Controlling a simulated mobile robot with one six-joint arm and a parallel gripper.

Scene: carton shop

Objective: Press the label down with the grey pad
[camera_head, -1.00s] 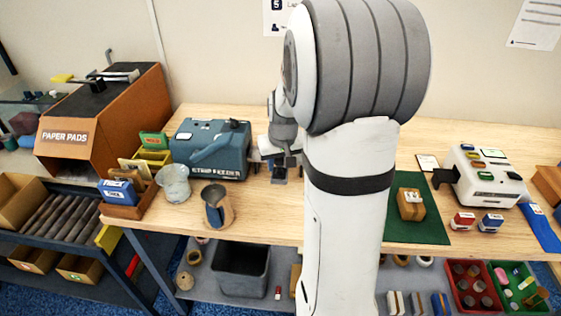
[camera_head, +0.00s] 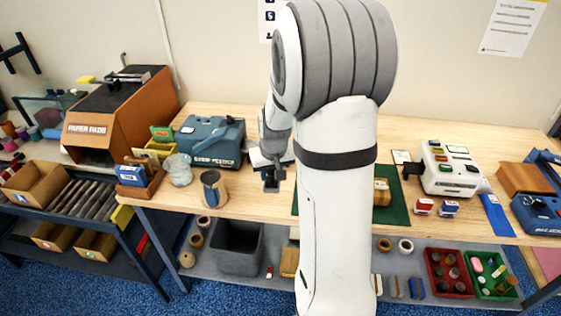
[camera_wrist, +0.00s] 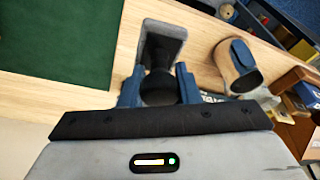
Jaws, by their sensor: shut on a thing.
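My gripper (camera_wrist: 158,88) is shut on the grey pad (camera_wrist: 162,45), its blue fingers on either side of the pad's dark grip. In the head view the pad (camera_head: 272,186) hangs at the end of my arm, above the wooden table, right of the metal cup. A small brown carton (camera_head: 381,192) sits on the green mat (camera_head: 398,208), partly hidden behind my arm. I cannot make out the label on it now. The pad is apart from the carton, to its left. In the wrist view the mat (camera_wrist: 60,40) lies left of the pad.

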